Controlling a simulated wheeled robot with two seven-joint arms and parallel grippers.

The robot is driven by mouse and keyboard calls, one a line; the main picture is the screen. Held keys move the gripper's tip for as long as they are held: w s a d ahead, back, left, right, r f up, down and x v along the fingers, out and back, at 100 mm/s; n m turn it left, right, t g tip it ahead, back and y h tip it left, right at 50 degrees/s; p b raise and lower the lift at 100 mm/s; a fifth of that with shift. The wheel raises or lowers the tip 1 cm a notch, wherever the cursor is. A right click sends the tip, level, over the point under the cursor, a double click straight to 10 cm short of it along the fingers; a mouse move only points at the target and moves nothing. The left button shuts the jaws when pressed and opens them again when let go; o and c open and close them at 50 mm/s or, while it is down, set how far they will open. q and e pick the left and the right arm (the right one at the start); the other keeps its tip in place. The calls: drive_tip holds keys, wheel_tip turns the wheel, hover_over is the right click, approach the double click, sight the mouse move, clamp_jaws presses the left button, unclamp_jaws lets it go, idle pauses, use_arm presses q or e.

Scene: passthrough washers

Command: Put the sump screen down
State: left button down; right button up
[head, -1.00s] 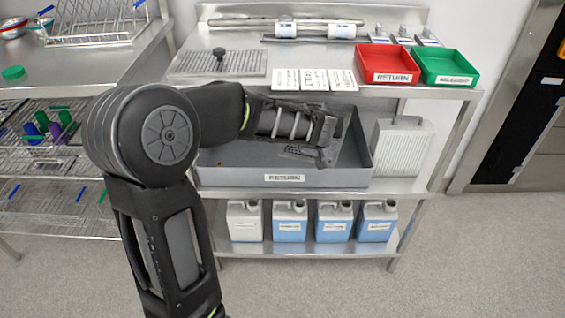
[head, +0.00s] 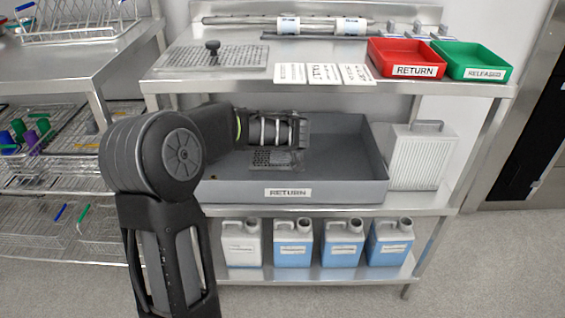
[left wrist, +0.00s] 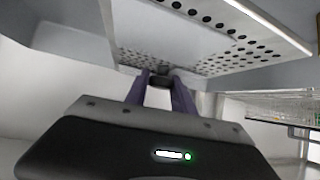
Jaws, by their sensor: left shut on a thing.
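The sump screen (head: 262,160), a grey perforated plate, is inside the large grey tray (head: 225,188) labelled RETURN on the middle shelf. My left gripper (head: 290,148) reaches into the tray from the left, just above the screen, and hides part of it. In the left wrist view, the purple-grey fingers (left wrist: 161,84) are shut on the screen's knob, with the perforated plate (left wrist: 215,35) close beyond them. I cannot tell whether the screen touches the tray floor. My right gripper is not in view.
A similar perforated plate with a black knob (head: 212,50) lies on the top shelf, near white cards, a red RETURN bin (head: 405,54) and a green RELEASED bin (head: 472,58). A white filter panel (head: 422,158) stands right of the tray. Several jugs (head: 292,245) stand below.

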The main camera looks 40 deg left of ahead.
use_arm(q)
drive_tip(key=shift+f+b, duration=0.4)
drive_tip(key=shift+f, duration=1.4)
drive_tip(key=shift+f+b, duration=0.75)
drive_tip(key=shift+f, duration=1.75)
drive_tip(key=shift+f+b, duration=0.15)
drive_tip(key=shift+b, duration=0.15)
drive_tip(key=c, duration=1.1)
unclamp_jaws()
drive_tip(key=shift+o, duration=0.2)
